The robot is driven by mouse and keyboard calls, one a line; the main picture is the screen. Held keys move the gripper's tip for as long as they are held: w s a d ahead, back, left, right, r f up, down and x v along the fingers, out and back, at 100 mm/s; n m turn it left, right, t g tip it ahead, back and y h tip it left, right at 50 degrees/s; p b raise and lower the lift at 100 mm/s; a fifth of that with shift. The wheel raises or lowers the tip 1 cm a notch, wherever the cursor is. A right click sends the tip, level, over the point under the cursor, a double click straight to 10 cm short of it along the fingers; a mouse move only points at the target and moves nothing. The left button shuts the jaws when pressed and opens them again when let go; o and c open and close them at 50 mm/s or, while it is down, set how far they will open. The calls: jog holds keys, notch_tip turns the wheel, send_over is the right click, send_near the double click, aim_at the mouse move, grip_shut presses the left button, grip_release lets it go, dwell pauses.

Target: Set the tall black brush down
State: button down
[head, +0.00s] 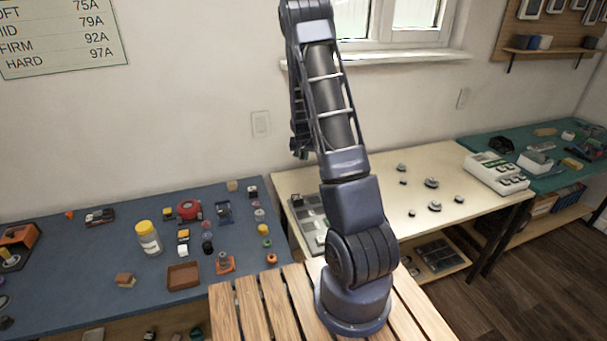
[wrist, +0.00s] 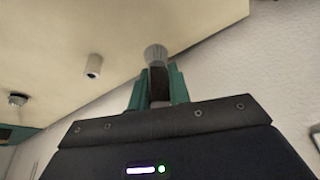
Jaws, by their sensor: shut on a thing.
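My gripper (wrist: 156,80) shows in the wrist view with its two teal fingers shut on the tall black brush (wrist: 159,86). The brush has a dark body between the fingers and a pale grey ribbed end that sticks out past the fingertips. The cream table top (wrist: 100,25) lies beyond it in the wrist view; I cannot tell whether the brush touches it. In the head view my arm stands in the middle, and the gripper and brush cannot be made out there.
The cream table (head: 388,178) holds several small grey round pieces, a grey tray at its left and a white device (head: 495,172) at its right. The blue table (head: 80,255) at left is crowded. A small pale cylinder (wrist: 93,66) is near the brush in the wrist view.

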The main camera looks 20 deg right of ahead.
jog(key=shift+f, duration=4.65)
jog(key=shift+f, duration=0.1)
jog(key=c, duration=1.3)
grip_release()
